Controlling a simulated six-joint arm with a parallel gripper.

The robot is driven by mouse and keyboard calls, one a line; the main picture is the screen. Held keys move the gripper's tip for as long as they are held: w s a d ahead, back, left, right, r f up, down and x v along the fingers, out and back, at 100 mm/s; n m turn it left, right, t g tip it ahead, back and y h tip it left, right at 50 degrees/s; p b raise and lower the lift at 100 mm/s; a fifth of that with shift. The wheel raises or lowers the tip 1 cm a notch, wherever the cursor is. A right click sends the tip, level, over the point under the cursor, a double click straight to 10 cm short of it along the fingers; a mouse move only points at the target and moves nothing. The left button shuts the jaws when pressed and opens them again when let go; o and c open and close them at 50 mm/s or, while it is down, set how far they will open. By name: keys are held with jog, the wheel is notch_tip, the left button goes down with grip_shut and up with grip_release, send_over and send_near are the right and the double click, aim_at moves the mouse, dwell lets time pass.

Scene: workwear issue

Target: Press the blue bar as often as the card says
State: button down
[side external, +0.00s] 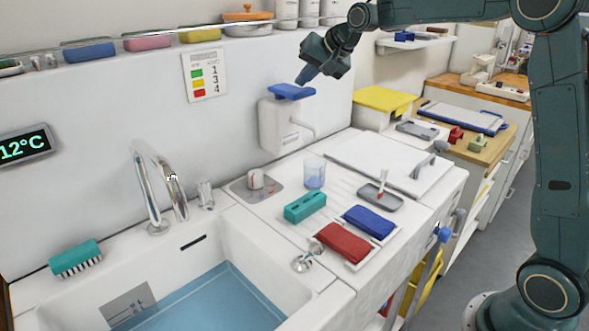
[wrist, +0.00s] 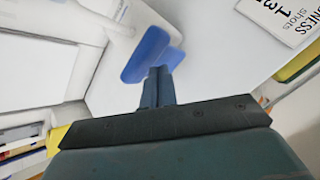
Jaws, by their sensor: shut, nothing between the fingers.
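The blue bar (side external: 291,91) tops a white dispenser (side external: 283,124) on the wall behind the counter. The card (side external: 204,76) hangs on the wall to its left, with green, yellow and red patches beside 1, 3 and 4. My gripper (side external: 301,81) is shut and empty, fingers pointing down at the bar from just above. I cannot tell whether the tips touch it. In the wrist view the shut fingertips (wrist: 159,72) overlap the blue bar (wrist: 147,54), hiding part of it. Part of the card (wrist: 285,15) shows there at the upper right.
A clear cup (side external: 314,173), a teal block (side external: 305,207), and red (side external: 344,243) and blue (side external: 369,221) cloths lie on the counter below. A sink with water (side external: 215,303) is at the front left. A shelf rail (side external: 150,33) with coloured boxes runs along the wall.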

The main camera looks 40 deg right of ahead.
jog(key=shift+r, duration=0.15)
jog(key=shift+r, duration=2.9)
jog(key=s+a+f+n+g, duration=0.1)
jog(key=s+a+n, duration=0.15)
jog(key=s, duration=0.75)
jog(key=s+a+f+n+g, duration=0.1)
jog(key=s+a, duration=0.3)
jog(key=s, duration=0.7)
jog(key=s+f+n, duration=0.1)
jog(key=s+f, duration=0.2)
jog(key=s, duration=0.3)
jog(key=s+a+f+n+g, duration=0.1)
jog(key=s+f+n, duration=0.1)
jog(key=s+f, duration=0.2)
jog(key=s+f+n+h, duration=0.1)
jog(key=s+f, duration=0.2)
jog(key=s, duration=0.6)
jog(key=shift+s+a+f+g, duration=0.25)
jog(key=shift+f+g, duration=0.05)
jog(key=shift+f, duration=0.05)
jog(key=shift+w, duration=0.1)
